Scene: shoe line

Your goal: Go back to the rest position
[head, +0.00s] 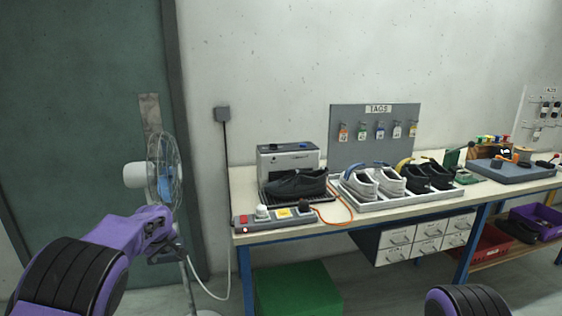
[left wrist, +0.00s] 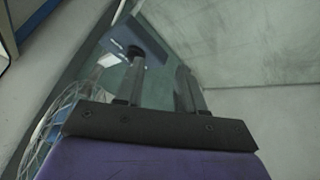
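My left arm, purple and black, comes in at the lower left of the head view. My left gripper (head: 172,250) is held in front of the fan stand, left of the workbench (head: 300,226), and is small and dark there. In the left wrist view the two fingers of my left gripper (left wrist: 160,62) stand apart with nothing between them. Part of my right arm shows at the bottom right edge of the head view; the right gripper is out of view.
A standing fan (head: 163,172) is close behind my left gripper. The bench holds a black shoe (head: 297,185) at a grey machine (head: 287,157), a shoe tray (head: 390,203) and a control box (head: 272,219). A green box (head: 298,290) stands under the bench.

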